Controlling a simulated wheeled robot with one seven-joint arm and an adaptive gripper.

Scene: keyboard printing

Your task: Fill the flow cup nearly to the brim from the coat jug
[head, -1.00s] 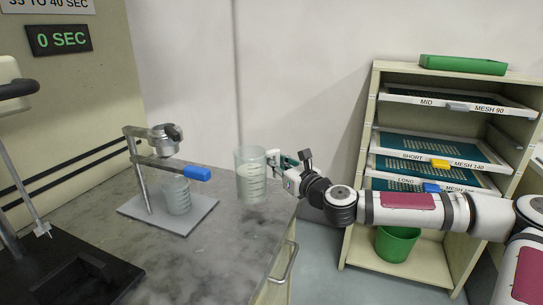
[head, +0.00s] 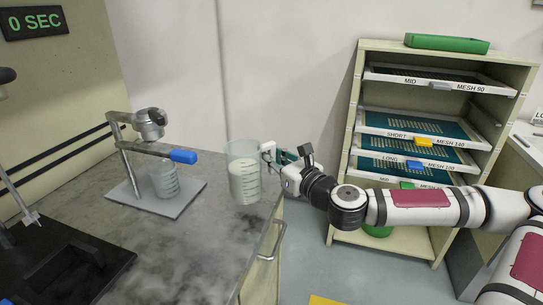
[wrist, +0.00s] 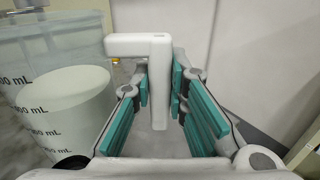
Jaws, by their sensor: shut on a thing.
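The coat jug (head: 245,178) is a clear graduated beaker with whitish liquid in its lower part. It looks upright above the right part of the bench. My gripper (head: 271,154) is shut on its white handle, at the jug's right side. In the wrist view the handle (wrist: 158,85) stands between the teal finger pads, and the jug (wrist: 65,100) with mL marks fills the left. The flow cup (head: 149,124) is a small metal cup held on a stand (head: 124,165) at the left. The inside of the cup is hard to see.
A clear receiving beaker (head: 166,182) stands on the stand's base plate under the cup. A lever with a blue end (head: 183,156) juts right toward the jug. A black display (head: 33,22) reads 0 SEC. A shelf with mesh screens (head: 425,125) is at right.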

